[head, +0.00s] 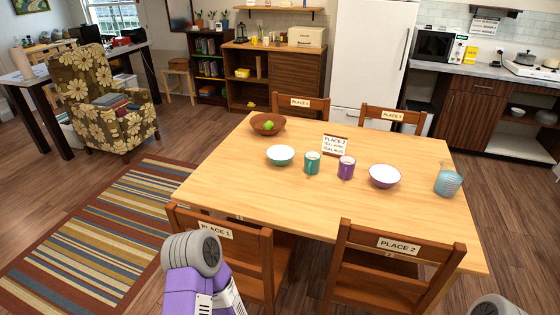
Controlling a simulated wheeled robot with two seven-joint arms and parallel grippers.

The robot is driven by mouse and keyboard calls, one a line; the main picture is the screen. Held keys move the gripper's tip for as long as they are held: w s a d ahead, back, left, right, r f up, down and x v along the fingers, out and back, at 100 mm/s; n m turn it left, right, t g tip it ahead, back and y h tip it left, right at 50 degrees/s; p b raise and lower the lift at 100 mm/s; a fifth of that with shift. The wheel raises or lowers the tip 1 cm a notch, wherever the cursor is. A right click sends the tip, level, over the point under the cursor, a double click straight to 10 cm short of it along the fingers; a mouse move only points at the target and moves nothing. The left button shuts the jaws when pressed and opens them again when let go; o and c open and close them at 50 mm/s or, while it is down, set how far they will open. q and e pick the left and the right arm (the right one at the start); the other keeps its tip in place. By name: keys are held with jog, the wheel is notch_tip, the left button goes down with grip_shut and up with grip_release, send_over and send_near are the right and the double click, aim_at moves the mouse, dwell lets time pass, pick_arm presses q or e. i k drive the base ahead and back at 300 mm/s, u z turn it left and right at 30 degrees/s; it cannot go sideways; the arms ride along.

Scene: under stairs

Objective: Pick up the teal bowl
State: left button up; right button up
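The teal bowl (281,156) stands upright on the wooden table (240,185), left of the middle, white inside and looking empty. A teal mug (312,164) stands close to its right, with a small gap. One of my arm's purple and grey links shows at the bottom, in front of the chair marked PLACE 1, well short of the bowl. A grey piece of my other arm shows at the bottom right corner. Neither gripper's fingers are in view.
A purple mug (346,168), purple bowl (385,177), patterned glass (448,181), place card (335,146) and brown bowl with green fruit (268,124) share the table. Chairs marked PLACE 1 (255,258) and PLACE 2 (395,265) stand along the near edge. The table's left front is bare.

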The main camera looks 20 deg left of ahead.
aim_at(279, 155)
jog(key=k, duration=0.45)
jog(key=u, duration=1.95)
jog(key=i, duration=5.6)
jog(key=z, duration=3.75)
jog(key=i, duration=0.95)
